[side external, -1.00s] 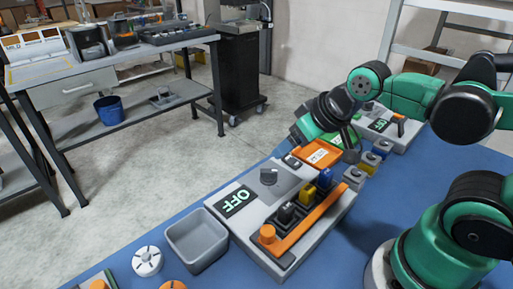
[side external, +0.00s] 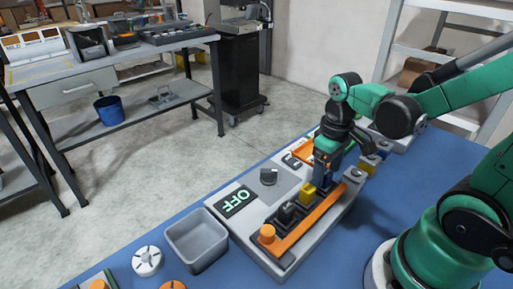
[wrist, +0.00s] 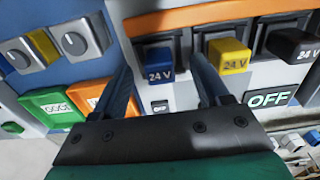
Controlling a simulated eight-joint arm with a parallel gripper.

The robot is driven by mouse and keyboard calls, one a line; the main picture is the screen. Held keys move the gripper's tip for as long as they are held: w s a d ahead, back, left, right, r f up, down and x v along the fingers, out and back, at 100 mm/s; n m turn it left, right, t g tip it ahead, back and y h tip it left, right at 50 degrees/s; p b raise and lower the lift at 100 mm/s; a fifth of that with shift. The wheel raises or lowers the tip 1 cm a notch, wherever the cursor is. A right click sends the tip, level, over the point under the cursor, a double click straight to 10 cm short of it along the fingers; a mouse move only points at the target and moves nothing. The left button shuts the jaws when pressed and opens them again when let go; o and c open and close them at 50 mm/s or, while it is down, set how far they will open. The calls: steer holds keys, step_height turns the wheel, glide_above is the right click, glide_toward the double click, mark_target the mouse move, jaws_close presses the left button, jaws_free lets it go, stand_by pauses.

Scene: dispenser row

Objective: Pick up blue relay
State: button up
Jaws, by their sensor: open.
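In the wrist view, the blue relay (wrist: 160,64), marked 24 V, sits in its dark slot in the dispenser row. A yellow relay (wrist: 228,57) and a black relay (wrist: 292,44) sit in the slots to its right. My gripper (wrist: 163,72) is open and empty, with one finger on each side of the blue relay's column in the picture. I cannot tell whether the fingers touch it. In the side external view, my gripper (side external: 326,158) is over the far end of the row and mostly hides the blue relay. The yellow relay (side external: 307,191) shows beside it.
An orange bar (side external: 310,221) runs along the row's near side. A grey bin (side external: 195,240) stands left of the panel. An orange tray (side external: 303,153) lies behind my gripper.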

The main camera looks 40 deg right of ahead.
mark_target(327, 171)
steer(key=shift+f, duration=0.6)
jaws_close()
steer(key=shift+r, duration=0.1)
step_height(327, 171, up, 20)
stand_by(0.7)
